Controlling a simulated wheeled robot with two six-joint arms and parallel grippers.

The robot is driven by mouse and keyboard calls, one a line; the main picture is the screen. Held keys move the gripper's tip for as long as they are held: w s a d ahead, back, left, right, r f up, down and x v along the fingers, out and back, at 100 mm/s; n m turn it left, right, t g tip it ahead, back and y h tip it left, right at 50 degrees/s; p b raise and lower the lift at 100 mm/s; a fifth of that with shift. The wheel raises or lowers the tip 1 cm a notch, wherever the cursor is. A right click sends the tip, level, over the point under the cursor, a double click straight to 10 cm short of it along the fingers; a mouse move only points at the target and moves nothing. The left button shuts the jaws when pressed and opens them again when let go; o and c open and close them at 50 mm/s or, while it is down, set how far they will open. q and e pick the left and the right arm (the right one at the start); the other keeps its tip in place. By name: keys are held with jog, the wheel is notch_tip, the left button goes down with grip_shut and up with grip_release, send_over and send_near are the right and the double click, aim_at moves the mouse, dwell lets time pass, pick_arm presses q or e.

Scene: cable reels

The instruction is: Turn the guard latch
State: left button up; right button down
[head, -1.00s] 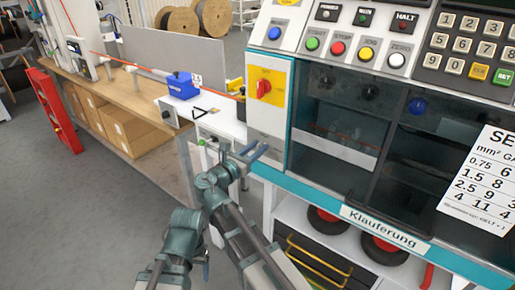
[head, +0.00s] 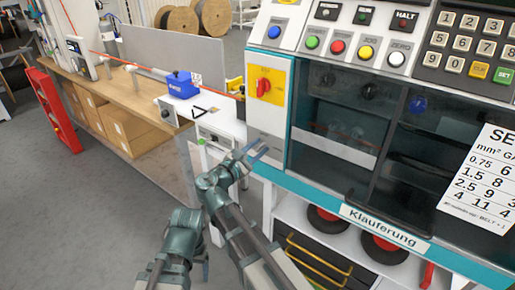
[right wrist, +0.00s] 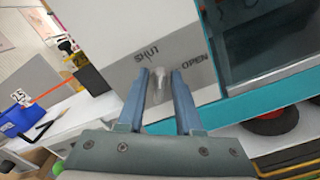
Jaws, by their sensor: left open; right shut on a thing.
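The guard latch (right wrist: 158,86) is a small pale grey lever on the grey panel in the right wrist view. The words SHUT and OPEN are printed on the panel beyond it. The latch lies between the two blue fingers of my right gripper (right wrist: 160,98), which is shut on it. In the head view my right gripper (head: 257,152) is at the lower front of the machine, below the red switch, and it hides the latch. My left gripper (head: 205,265) hangs low at the left, mostly hidden behind my arms, open and away from the machine.
The red rotary switch (head: 264,86) on its yellow plate is just above my right gripper. The dark guard window (head: 335,125) and teal lower edge (head: 300,186) lie to the right. A bench with a blue device (head: 182,85) stands to the left. Grey floor is clear at lower left.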

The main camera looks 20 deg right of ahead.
jog(key=m, duration=0.5)
jog(key=shift+s+d+f+m, duration=0.1)
jog(key=shift+s+f+m, duration=0.05)
jog(key=shift+f+m, duration=0.15)
jog(key=m, duration=0.3)
jog(key=m+b, duration=0.1)
jog(key=m, duration=0.1)
jog(key=shift+s+f+m, duration=0.1)
jog(key=shift+f+m, duration=0.1)
jog(key=shift+m, duration=0.5)
jog(key=c, duration=0.9)
grip_release()
